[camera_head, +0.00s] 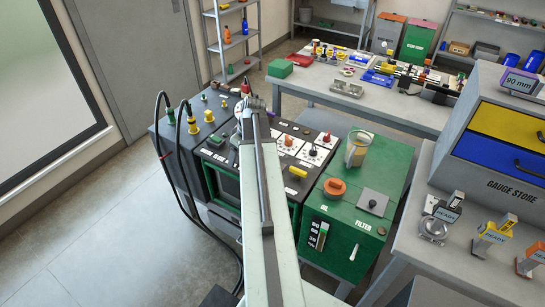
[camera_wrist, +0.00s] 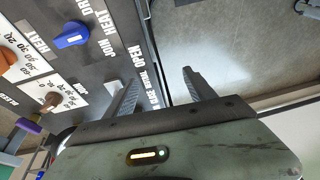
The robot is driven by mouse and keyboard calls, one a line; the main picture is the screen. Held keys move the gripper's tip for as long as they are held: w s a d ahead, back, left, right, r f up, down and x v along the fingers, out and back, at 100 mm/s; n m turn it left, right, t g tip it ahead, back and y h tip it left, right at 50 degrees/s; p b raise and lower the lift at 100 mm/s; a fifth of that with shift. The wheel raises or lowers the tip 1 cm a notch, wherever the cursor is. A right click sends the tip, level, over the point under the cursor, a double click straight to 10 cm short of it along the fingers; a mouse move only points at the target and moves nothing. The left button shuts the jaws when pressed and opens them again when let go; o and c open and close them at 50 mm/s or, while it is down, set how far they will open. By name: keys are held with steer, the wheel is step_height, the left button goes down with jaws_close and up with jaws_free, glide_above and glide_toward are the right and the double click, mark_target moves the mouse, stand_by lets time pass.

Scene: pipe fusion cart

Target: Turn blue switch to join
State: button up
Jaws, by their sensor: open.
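The blue switch (camera_wrist: 72,35) shows in the wrist view at upper left. It is a blue knob on a dark panel, with white labels beside it that include JOIN, HEAT and OPEN. I cannot tell which label it points to. My gripper (camera_wrist: 160,76) is open and empty, its two fingers spread apart. The fingers are to the right of the switch in that view, over the panel edge and apart from the switch. In the head view, my gripper (camera_head: 245,104) is over the dark control cart (camera_head: 262,128), and my arm hides part of the panel. I cannot make out the switch there.
An orange knob (camera_wrist: 8,60) and a brown knob (camera_wrist: 50,101) sit on white dial plates near the switch. Black hoses (camera_head: 170,150) hang at the cart's left. A green cabinet (camera_head: 335,220) with an orange cap and a jug adjoins it. Grey floor is clear at left.

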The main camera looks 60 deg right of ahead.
steer(key=s+d+t+h, duration=0.1)
steer(key=s+d, duration=1)
steer(key=d, duration=0.1)
steer(key=b+x, duration=0.7)
steer(key=shift+w+a+f+b, duration=0.2)
steer(key=shift+w+b, duration=0.1)
steer(key=shift+w, duration=0.15)
steer(key=shift+r, duration=0.15)
